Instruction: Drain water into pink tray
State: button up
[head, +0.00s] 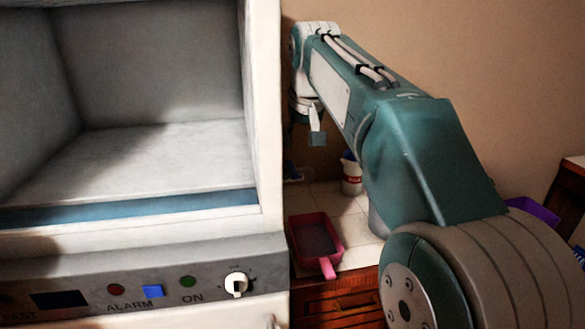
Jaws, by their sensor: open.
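The pink tray (336,243) sits on the light tiled counter, right beside the large grey machine. Its inside looks dark grey, and I cannot tell whether it holds water. A pink handle or spout points toward the front edge of the counter. My gripper (312,124) hangs at the far end of my arm, above and behind the pink tray and well apart from it. It is open, and I see nothing held in it. One small blue-grey finger shows; the rest of the jaws is hard to make out.
A white container with a red label (351,178) stands behind the tray, partly hidden by my arm. The machine (265,140) has an open chamber and a white knob (236,285) on its panel. A purple tray (533,210) is at right. Wooden drawers (340,305) are below.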

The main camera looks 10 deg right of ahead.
aim_at(294, 172)
jog(key=x, duration=0.3)
jog(key=w+x, duration=0.1)
jog(key=x, duration=0.7)
jog(key=shift+w+a+r, duration=0.15)
jog(key=shift+w+r, duration=0.05)
jog(key=shift+w, duration=0.05)
grip_shut()
